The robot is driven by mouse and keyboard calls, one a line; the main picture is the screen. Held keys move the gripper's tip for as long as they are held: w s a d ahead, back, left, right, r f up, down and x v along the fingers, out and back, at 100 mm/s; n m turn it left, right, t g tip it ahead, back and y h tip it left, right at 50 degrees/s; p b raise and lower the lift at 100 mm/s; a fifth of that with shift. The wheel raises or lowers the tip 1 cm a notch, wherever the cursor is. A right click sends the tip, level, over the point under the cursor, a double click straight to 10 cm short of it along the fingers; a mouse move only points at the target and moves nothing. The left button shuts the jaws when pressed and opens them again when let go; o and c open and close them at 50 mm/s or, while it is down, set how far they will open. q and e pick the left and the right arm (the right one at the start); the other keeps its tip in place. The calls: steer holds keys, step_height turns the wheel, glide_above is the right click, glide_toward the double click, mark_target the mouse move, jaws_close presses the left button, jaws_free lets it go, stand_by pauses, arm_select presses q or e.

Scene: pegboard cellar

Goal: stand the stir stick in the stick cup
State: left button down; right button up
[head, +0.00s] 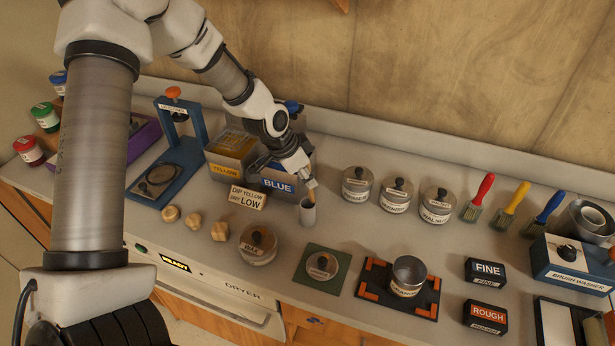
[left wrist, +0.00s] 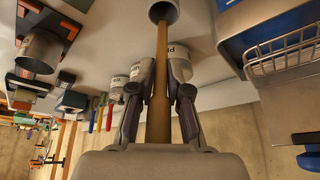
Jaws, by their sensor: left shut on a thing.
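The wooden stir stick (left wrist: 161,85) stands between the two fingers of my left gripper (head: 308,182), which is shut on it. The left gripper also shows in the left wrist view (left wrist: 160,104). The grey stick cup (head: 308,216) stands upright on the counter right below the gripper, and its mouth shows at the top of the left wrist view (left wrist: 164,12). The stick's far end reaches the cup's mouth, and its tip is hidden there. I cannot tell how deep it goes. My right gripper is not in view.
The blue bin (head: 279,180) and yellow bin (head: 232,152) stand close behind and left of the cup. A "DIP YELLOW DRY LOW" sign (head: 248,197) is just left. Lidded tins (head: 357,184) stand to the right. A lidded tin (head: 258,246) is in front.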

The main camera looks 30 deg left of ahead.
arm_select(q)
steer(key=c, duration=1.3)
jaws_free()
steer(key=shift+s+f, duration=0.3)
steer(key=shift+s, duration=0.05)
steer(key=shift+o, duration=1.1)
steer(key=shift+a, duration=0.25)
steer(key=shift+d, duration=0.15)
steer(key=r, duration=0.1)
steer(key=r+p, duration=0.1)
steer(key=shift+a+r, duration=0.35)
steer(key=b+v, duration=0.1)
steer(key=v, duration=0.8)
